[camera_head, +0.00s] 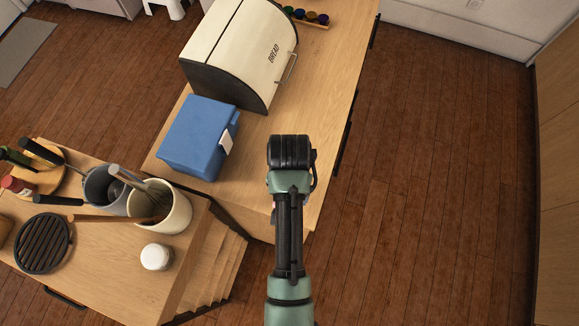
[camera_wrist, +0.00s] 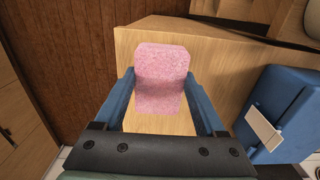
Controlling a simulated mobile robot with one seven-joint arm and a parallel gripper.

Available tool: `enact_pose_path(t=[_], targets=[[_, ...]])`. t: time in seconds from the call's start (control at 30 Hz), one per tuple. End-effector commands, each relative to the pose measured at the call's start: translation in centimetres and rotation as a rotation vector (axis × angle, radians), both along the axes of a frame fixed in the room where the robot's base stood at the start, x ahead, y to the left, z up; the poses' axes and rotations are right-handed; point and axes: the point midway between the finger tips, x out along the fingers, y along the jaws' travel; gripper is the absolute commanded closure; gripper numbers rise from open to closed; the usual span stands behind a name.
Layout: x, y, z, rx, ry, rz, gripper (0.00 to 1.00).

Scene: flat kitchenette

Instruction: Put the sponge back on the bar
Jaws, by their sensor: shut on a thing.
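A pink sponge (camera_wrist: 162,80) is held between the two blue fingers of my gripper (camera_wrist: 160,77) in the wrist view. The fingers press on its left and right sides. The bar (camera_head: 325,75) is a long light-wood counter in the head view. Its bare wood (camera_wrist: 220,75) also shows behind the sponge in the wrist view. My gripper and the sponge are over the near right end of the bar. In the head view my arm hides most of the gripper and the sponge. I cannot tell how high the sponge is above the wood.
A blue box (camera_head: 198,138) and a bread box (camera_head: 235,55) stand on the bar. Several small coloured items (camera_head: 307,16) sit at its far end. A lower-left counter holds a utensil crock (camera_head: 165,212), a white jar (camera_head: 157,257) and a black trivet (camera_head: 42,243). Floor is clear at right.

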Motion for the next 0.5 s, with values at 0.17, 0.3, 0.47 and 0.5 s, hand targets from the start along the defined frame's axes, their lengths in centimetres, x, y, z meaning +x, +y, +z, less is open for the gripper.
enact_pose_path(t=[0.17, 0.3, 0.47, 0.5], targets=[[0.0, 0.0, -1.8, 0.000, 0.000, 0.000, 0.79], [-0.1, 0.0, -3.7, 0.000, 0.002, 0.000, 0.79], [0.0, 0.0, -5.6, 0.000, 0.000, 0.000, 0.79], [0.0, 0.0, -5.7, 0.000, -0.001, 0.000, 0.79]])
